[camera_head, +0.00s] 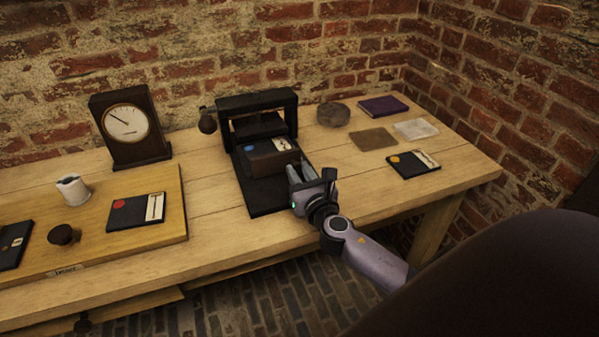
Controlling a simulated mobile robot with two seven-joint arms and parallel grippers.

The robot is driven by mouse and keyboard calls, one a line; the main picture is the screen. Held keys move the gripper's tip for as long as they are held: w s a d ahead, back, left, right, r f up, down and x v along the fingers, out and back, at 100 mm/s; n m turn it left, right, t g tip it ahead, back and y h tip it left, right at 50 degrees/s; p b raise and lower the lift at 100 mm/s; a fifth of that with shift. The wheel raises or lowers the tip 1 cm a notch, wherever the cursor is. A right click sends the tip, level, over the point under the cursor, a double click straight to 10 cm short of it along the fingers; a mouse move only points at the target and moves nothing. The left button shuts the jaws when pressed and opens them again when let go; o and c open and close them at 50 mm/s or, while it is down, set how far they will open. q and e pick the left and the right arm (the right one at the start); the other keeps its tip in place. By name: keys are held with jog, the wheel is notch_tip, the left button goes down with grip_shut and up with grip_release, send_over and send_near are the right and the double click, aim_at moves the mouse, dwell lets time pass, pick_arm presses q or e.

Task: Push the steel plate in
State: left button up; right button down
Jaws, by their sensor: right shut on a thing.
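A black stand (281,101) with an upright frame and a long flat base stands at the middle of the table. On its base sits a dark brown block (271,166), with a blue-dotted, pale-labelled black plate (281,145) at its top, partly inside the frame. I cannot tell which part is steel. My right gripper (296,175) is at the block's near right end, shut on it; the fingertips are partly hidden. My left gripper is not in view.
At right lie an orange-dotted plate (413,164), a grey slab (415,129), a brownish slab (372,139), a purple book (383,105) and a round dish (333,114).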

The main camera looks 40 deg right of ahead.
jog(key=shift+s, duration=0.1)
jog(key=c, duration=0.9)
grip_release()
jog(key=shift+v, duration=3.6)
